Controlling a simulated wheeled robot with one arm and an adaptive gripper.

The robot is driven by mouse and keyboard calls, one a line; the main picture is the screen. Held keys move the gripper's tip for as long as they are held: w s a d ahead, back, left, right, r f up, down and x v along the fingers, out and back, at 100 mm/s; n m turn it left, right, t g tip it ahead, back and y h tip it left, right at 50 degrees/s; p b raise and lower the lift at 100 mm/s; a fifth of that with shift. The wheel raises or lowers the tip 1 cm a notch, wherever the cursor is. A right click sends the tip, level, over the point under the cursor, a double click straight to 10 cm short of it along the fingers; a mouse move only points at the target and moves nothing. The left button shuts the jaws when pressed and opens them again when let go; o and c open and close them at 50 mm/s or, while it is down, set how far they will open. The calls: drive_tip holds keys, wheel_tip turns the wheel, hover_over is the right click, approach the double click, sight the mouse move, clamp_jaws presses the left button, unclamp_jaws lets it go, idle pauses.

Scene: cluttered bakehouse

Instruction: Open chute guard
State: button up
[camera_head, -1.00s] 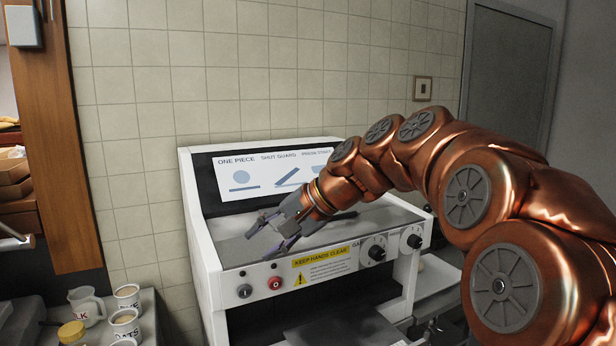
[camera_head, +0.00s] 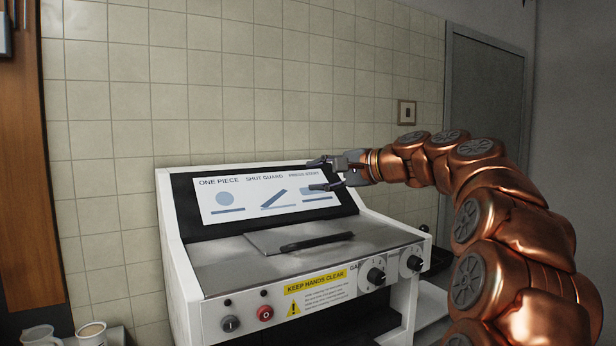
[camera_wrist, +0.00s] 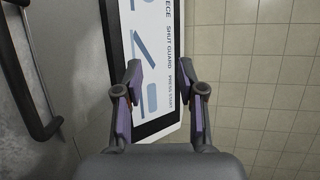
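The chute guard (camera_head: 268,240) is a flat grey lid lying shut on the top of the white machine (camera_head: 176,262). Its dark bar handle (camera_head: 318,243) runs along the lid near its front edge. In the wrist view the handle (camera_wrist: 30,90) shows at the far left. My gripper (camera_head: 318,175) is above and behind the handle, in front of the right part of the instruction panel (camera_head: 240,215). Its two fingers are spread apart, with nothing between them; the panel (camera_wrist: 155,60) shows behind them in the wrist view.
The machine's front has a grey key switch (camera_head: 230,323), a red button (camera_head: 265,313) and two black knobs (camera_head: 376,276). A tiled wall (camera_head: 240,80) stands close behind. Mugs (camera_head: 91,334) stand at the lower left.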

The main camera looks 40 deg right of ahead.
drive_tip(key=shift+x, duration=1.6)
clamp_jaws()
drive_tip(key=c, duration=0.7)
unclamp_jaws()
drive_tip(key=o, duration=0.7)
drive_tip(key=shift+s, duration=0.1)
drive_tip(key=v, duration=1.2)
